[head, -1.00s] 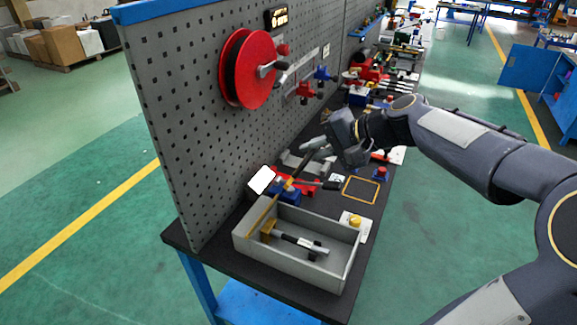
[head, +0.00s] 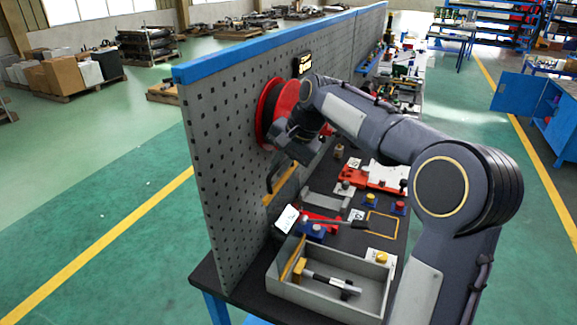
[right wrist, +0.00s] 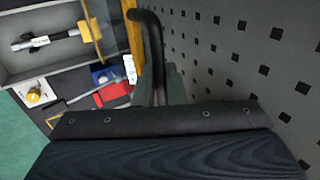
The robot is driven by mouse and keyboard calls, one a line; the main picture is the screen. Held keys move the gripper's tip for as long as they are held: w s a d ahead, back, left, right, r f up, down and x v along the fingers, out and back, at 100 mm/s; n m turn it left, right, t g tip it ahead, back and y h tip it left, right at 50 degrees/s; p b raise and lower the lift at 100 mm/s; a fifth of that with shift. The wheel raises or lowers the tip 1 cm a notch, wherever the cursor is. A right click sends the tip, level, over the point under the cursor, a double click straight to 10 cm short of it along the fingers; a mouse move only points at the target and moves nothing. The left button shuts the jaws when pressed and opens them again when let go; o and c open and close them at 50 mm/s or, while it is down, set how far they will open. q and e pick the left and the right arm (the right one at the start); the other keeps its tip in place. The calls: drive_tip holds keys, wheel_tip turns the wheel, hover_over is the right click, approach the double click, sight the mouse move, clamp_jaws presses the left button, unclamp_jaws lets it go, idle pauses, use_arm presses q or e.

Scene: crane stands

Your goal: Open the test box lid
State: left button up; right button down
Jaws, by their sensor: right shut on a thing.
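My right gripper (head: 282,160) is beside the grey pegboard, in front of the red reel (head: 268,112), which it partly hides. It is shut on a black hooked rod (head: 270,180), which hangs below it with its end bent; the bend also shows in the right wrist view (right wrist: 146,18). The fingertips themselves are hard to make out. I cannot identify a test box lid for certain. An open grey box (head: 375,300) stands at the near end of the bench, with a tool with a yellow head (head: 299,268) inside. My left gripper is not in view.
The pegboard (head: 222,180) rises along the bench's left side, close to my right gripper. Behind the grey box are a white panel (head: 287,219), a blue block (head: 312,230), a lever and a yellow knob (head: 381,257). A yellow outlined square (head: 382,226) is empty.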

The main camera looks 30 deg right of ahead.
drive_tip(key=shift+a+f, duration=0.1)
drive_tip(key=shift+f, duration=0.3)
drive_tip(key=c, duration=1.6)
unclamp_jaws()
drive_tip(key=shift+r, duration=0.1)
drive_tip(key=shift+o, duration=0.2)
drive_tip(key=shift+s+d+r, duration=0.15)
drive_tip(key=shift+d+r, duration=0.05)
drive_tip(key=shift+r, duration=0.3)
drive_tip(key=v, duration=0.7)
drive_tip(key=shift+b, duration=0.35)
drive_tip(key=shift+a, duration=0.1)
